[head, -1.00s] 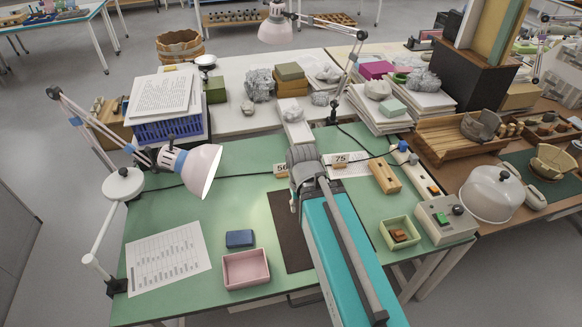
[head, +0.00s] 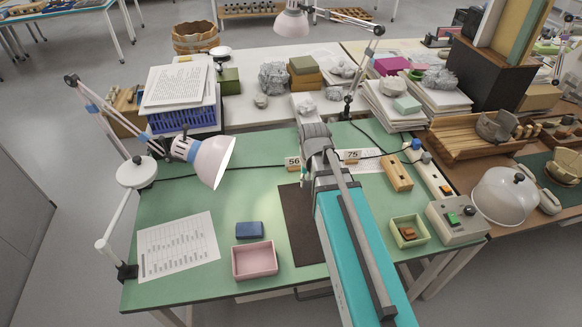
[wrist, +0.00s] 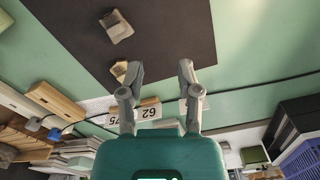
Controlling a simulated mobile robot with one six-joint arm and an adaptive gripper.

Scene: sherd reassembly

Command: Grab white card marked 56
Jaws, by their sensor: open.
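The white card marked 56 (head: 293,162) stands on the green table, just left of my arm's end in the head view, above the top of the dark mat. My gripper (wrist: 160,72) is open and empty in the wrist view, over the table by the mat's edge. A white card reading 62 (wrist: 150,114) upside down shows beyond and between the fingers. A white patch (wrist: 196,104) shows behind the right finger, its number unreadable. The card marked 75 (head: 352,155) stands right of my arm. My arm hides the fingertips in the head view.
The dark mat (wrist: 70,25) holds a grey sherd (wrist: 115,27) and a tan sherd (wrist: 121,71) near the left finger. A black cable (head: 255,170) runs along by the cards. A lamp (head: 212,160) leans in from the left. A wooden block (head: 396,174) lies to the right.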

